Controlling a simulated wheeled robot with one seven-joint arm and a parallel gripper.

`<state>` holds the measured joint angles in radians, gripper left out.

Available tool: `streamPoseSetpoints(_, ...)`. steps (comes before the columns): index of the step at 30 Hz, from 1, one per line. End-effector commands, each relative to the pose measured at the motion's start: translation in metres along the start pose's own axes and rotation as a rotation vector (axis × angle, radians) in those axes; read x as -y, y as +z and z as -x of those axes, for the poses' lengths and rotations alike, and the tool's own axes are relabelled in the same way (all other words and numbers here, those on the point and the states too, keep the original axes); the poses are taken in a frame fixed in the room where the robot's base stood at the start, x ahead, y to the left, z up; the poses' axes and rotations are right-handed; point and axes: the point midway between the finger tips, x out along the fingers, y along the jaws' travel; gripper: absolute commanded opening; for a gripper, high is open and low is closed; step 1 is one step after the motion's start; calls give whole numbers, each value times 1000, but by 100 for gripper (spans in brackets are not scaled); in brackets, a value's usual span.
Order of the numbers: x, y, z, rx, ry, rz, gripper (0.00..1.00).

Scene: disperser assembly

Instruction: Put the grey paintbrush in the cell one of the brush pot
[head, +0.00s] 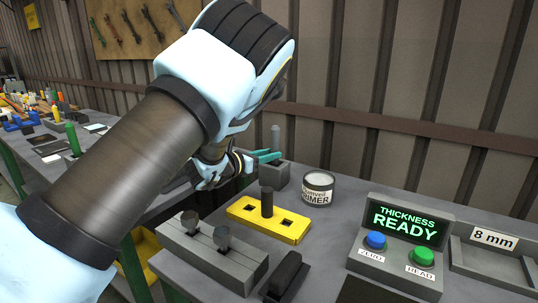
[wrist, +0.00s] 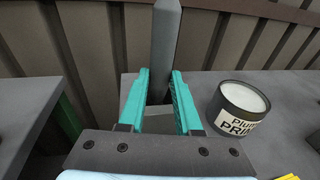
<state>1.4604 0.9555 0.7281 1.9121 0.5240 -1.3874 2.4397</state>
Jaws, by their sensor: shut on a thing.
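The grey paintbrush (head: 275,137) stands upright above the grey brush pot (head: 280,178), beyond the paint can's left side. In the wrist view the grey paintbrush (wrist: 165,45) rises between the teal fingers of my gripper (wrist: 160,75). My gripper (head: 268,156) is shut on the brush, just above the pot in the head view. The brush's lower end is hidden, and I cannot tell which cell it is over or in.
A primer can (head: 318,188) stands close to the pot's right. A yellow block (head: 268,221) with a dark peg, a grey block with two knobs (head: 212,250), and a thickness gauge (head: 402,245) stand nearer. A corrugated wall (head: 370,80) rises behind the table.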

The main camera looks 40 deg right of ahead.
Motion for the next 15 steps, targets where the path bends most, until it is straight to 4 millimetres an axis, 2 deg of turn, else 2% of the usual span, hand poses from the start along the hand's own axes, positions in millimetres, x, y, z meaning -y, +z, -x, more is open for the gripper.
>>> streamPoseSetpoints(3, 0, -4, 0, 0, 0, 0, 0)
streamPoseSetpoints(4, 0, -4, 0, 0, 0, 0, 34)
streamPoseSetpoints(12, 0, -2, 0, 0, 0, 0, 63)
streamPoseSetpoints(15, 0, -2, 0, -1, 0, 0, 63)
